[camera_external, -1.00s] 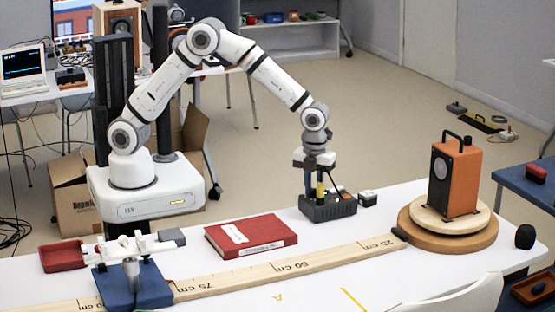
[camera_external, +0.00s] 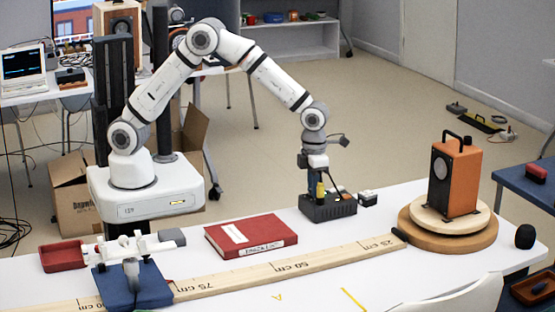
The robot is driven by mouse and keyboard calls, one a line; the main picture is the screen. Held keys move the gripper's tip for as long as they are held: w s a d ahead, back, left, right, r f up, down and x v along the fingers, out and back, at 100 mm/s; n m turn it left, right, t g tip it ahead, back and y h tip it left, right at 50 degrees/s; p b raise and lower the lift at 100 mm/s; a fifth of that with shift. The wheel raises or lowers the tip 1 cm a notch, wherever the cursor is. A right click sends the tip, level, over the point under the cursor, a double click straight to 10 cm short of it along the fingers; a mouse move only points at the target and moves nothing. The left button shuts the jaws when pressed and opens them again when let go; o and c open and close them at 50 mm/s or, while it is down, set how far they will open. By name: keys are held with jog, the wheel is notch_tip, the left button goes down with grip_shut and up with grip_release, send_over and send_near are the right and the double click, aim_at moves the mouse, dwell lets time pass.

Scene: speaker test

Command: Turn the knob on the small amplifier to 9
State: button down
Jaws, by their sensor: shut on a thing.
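The small amplifier (camera_external: 345,208) is a dark grey box on the white table, right of the red book. My gripper (camera_external: 313,190) points straight down over the left part of its top. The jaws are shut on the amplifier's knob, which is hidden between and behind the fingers. The knob's scale and pointer are too small to read in this view.
A red book (camera_external: 250,235) lies to the left, and a long wooden ruler (camera_external: 325,254) lies in front. An orange speaker (camera_external: 466,180) stands on a round wooden turntable (camera_external: 420,237) at the right.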

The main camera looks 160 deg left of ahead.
jog(key=shift+r+m, duration=0.1)
jog(key=shift+m, duration=0.4)
jog(key=shift+a, duration=0.1)
jog(key=c, duration=1.3)
grip_release()
notch_tip(320, 180, up, 8)
jog(key=shift+f, duration=0.15)
